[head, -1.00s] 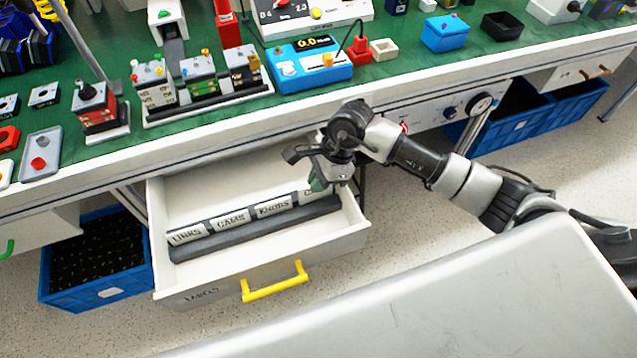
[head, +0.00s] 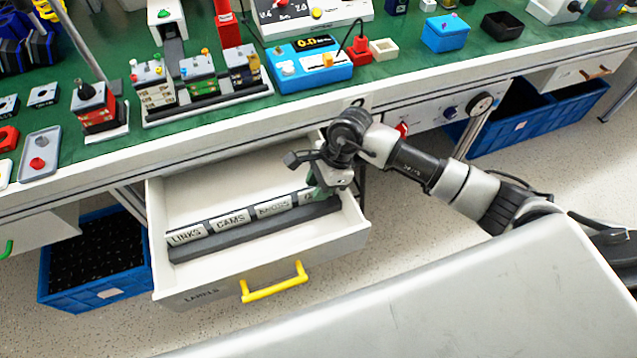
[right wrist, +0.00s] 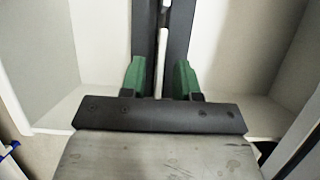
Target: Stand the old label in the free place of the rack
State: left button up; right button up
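The long dark grey rack (head: 255,229) lies in the open white drawer. White labels stand in it in a row: LINKS (head: 186,236), CAMS (head: 232,221), KNOBS (head: 272,207) and, at the right end, another label (head: 308,197) partly hidden by my fingers. My right gripper (head: 315,190) points down at that right end. In the right wrist view its green-padded fingers (right wrist: 160,85) stand wide apart, one each side of the dark rack. A thin white label edge (right wrist: 162,60) runs between them, with gaps to both pads. My left gripper is not in view.
The drawer (head: 330,258) has a yellow handle (head: 275,284) and bare floor behind the rack. The green-topped bench (head: 370,85) overhangs its back. A blue crate (head: 95,262) stands left of the drawer. My grey base fills the lower right.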

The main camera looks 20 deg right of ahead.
jog(key=shift+r, duration=0.1)
jog(key=v, duration=0.2)
jog(key=shift+d+r, duration=0.1)
jog(key=shift+r, duration=0.2)
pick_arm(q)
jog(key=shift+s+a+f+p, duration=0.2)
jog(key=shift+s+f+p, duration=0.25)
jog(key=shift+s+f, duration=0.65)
pick_arm(e)
jog(key=v, duration=0.9)
jog(key=shift+r, duration=0.2)
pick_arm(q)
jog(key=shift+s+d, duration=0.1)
